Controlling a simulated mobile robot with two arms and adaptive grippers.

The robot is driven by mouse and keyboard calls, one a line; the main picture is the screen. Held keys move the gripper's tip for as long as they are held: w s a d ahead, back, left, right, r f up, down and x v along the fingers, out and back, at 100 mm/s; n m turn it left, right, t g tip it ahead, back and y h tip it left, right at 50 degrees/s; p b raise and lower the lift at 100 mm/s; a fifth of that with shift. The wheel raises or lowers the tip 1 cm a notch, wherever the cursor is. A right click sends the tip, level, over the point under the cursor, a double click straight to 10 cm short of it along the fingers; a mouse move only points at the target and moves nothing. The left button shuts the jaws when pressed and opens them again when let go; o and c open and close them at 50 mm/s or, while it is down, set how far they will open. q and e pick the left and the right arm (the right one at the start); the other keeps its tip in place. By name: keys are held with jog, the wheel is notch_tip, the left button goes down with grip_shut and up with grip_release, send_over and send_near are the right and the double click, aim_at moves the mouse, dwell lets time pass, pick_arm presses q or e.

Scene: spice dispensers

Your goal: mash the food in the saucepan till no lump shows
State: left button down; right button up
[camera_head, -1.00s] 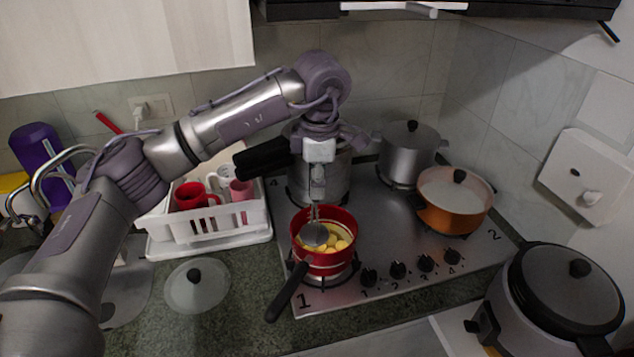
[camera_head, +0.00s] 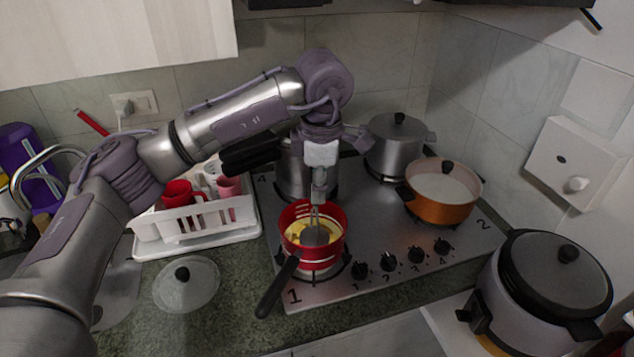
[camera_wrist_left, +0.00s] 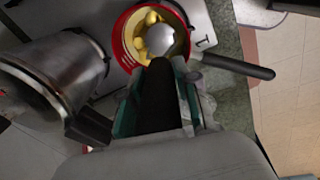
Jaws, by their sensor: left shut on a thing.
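The red saucepan (camera_head: 323,259) stands on the front left burner, its black handle pointing to the front left. Yellow food (camera_head: 295,229) lies in it; the left wrist view shows distinct rounded lumps (camera_wrist_left: 151,18) beside the tool. My left gripper (camera_head: 318,196) is above the pan, shut on the masher. Its black handle (camera_wrist_left: 159,92) runs between the fingers in the left wrist view. Its round metal head (camera_head: 315,236) is down inside the pan, hiding part of the food. Whether it touches the bottom cannot be told. My right gripper is not in view.
A tall steel pot (camera_head: 292,170) stands behind the saucepan, close to my left arm. A lidded steel pot (camera_head: 394,150) and an orange pot (camera_head: 442,207) share the stove. A glass lid (camera_head: 187,285) and a white dish rack (camera_head: 205,222) are to the left.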

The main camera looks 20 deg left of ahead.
pick_arm(q)
jog(key=shift+f+b, duration=1.45)
jog(key=shift+f, duration=0.55)
jog(key=shift+r+p, duration=1.35)
jog(key=shift+r, duration=1.1)
jog(key=w, duration=0.3)
jog(key=shift+w+a+f, duration=0.1)
jog(key=shift+w, duration=0.15)
jog(key=shift+f, duration=0.15)
